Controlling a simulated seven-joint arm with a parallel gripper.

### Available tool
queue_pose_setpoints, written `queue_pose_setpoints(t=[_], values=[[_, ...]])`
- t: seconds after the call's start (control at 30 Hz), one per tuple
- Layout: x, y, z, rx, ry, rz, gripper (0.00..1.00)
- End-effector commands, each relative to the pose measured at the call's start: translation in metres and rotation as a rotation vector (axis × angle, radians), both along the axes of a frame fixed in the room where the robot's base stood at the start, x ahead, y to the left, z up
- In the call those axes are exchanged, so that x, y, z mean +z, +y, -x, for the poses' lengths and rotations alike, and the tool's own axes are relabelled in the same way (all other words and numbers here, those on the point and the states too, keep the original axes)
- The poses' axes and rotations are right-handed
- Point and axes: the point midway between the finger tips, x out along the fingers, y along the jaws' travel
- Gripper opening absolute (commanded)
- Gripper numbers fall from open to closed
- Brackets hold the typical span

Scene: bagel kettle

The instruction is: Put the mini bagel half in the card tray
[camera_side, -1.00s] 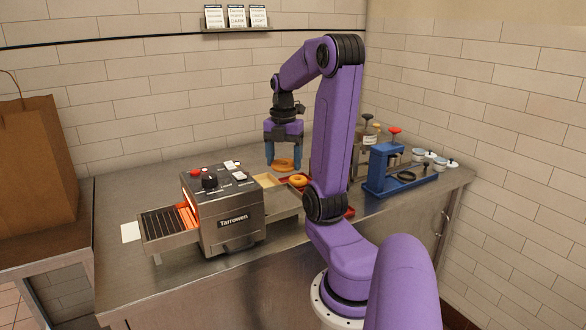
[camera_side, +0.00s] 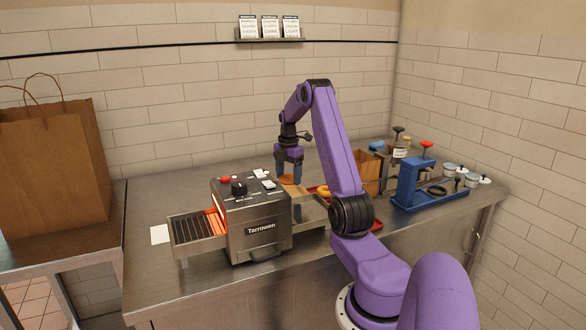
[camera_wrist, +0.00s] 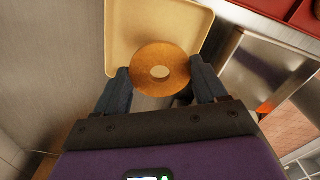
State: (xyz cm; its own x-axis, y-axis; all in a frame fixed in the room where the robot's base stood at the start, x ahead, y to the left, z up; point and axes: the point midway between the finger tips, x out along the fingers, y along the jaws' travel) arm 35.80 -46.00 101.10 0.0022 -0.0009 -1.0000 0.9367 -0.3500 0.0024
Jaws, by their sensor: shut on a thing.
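The mini bagel half (camera_wrist: 143,77) is a golden-brown ring with a hole, seen between my fingers in the wrist view. My gripper (camera_side: 289,174) is shut on it, one finger at each side. The card tray (camera_wrist: 119,32) is a shallow cream tray with rounded corners. In the wrist view the bagel half overlaps the near part of this tray. In the side view the bagel half is low, at the tray's place. Whether it touches the tray floor I cannot tell. The tray is mostly hidden in the side view.
A steel conveyor toaster (camera_side: 262,225) marked Tarrowen stands close by on the left. A red tray (camera_wrist: 262,8) lies beside the card tray, with another bagel (camera_side: 323,190) partly behind my arm. A blue press (camera_side: 412,188) and jars stand at right. The counter behind is clear.

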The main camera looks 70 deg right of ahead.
Motion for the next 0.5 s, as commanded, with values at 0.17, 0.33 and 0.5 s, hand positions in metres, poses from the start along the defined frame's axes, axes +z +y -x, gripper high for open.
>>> queue_pose_setpoints(t=[0.17,0.33,0.5], values=[[-0.014,-0.008,-0.007,-0.016,-0.001,0.000,0.38],[-0.022,-0.009,-0.008,-0.020,0.000,0.000,0.38],[-0.037,-0.009,-0.007,-0.019,0.002,-0.002,0.38]])
